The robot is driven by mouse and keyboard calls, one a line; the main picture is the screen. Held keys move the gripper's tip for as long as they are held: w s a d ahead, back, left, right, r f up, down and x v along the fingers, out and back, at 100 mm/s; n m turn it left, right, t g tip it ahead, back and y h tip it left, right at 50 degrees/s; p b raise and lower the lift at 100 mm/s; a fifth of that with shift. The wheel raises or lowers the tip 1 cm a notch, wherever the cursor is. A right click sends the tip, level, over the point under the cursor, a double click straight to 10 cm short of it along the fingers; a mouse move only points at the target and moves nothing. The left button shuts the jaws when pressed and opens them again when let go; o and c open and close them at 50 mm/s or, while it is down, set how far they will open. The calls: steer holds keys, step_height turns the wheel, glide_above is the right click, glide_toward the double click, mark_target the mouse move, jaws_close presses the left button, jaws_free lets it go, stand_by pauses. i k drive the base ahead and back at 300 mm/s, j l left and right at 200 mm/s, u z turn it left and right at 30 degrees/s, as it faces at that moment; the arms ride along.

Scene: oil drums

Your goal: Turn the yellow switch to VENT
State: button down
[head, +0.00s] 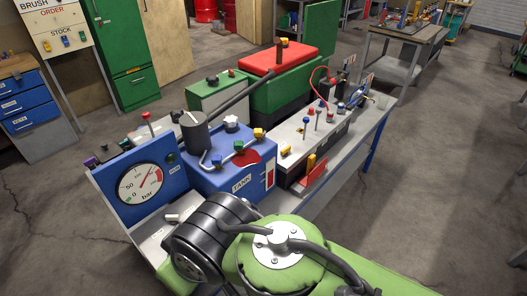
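A blue box marked TANK (230,180) stands on the bench in the head view. A bent pipe on its top carries blue, green and yellow pieces, with the yellow piece (258,133) at the right end. I cannot tell which is the yellow switch. No VENT lettering is readable. My green and black arm fills the lower foreground; my gripper cannot be made out.
A gauge panel (140,186) marked bar stands left of the tank. A dark cylinder (194,132) and a long grey rod (247,92) rise behind it. Red-and-green box (275,75) stands behind. A grey table (402,45) is at the back right.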

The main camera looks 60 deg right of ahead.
mark_target(284, 153)
steer(key=z, duration=2.1)
steer(key=i+l+u, duration=0.1)
steer(key=i+l, duration=0.3)
steer(key=i+l+u, duration=0.15)
steer(key=i+l, duration=0.3)
steer(key=l, duration=0.1)
